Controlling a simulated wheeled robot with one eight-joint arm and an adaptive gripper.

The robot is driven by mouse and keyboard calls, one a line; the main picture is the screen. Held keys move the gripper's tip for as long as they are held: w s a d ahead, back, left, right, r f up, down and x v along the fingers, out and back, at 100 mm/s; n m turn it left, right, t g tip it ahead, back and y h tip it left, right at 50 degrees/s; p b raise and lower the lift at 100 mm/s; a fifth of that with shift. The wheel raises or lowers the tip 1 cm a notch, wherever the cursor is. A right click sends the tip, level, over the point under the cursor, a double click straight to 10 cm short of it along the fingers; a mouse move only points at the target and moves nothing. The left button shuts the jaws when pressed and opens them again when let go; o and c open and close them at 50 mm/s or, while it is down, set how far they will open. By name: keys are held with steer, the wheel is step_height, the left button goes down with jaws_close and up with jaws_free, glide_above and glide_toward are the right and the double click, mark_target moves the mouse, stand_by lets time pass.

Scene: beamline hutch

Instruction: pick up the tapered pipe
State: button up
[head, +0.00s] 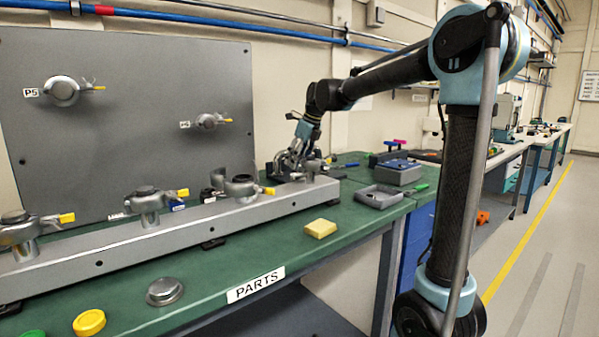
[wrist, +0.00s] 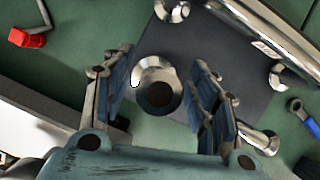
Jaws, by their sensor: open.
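A short shiny silver piece with a round flared end and a dark round opening, which looks like the tapered pipe (wrist: 155,82), shows in the wrist view at the edge of a dark mat (wrist: 225,70). It appears between the two padded fingers of my gripper (wrist: 160,92), with a gap on each side. My gripper is open, and I cannot tell how far above the piece it is. In the head view my gripper (head: 292,162) is low over the far part of the green bench, behind the long metal rail. The piece cannot be made out clearly there.
Around the mat lie a long silver pipe (wrist: 270,40), a silver elbow (wrist: 172,10) and a silver fitting (wrist: 262,140) close beside the right finger. The metal rail (head: 110,245) with clamps runs along the bench. A yellow block (head: 320,228) and grey tray (head: 378,196) stand nearer.

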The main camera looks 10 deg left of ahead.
steer(key=shift+x, duration=1.2)
steer(key=c, duration=1.3)
steer(key=shift+o, duration=0.2)
steer(key=shift+r, duration=0.2)
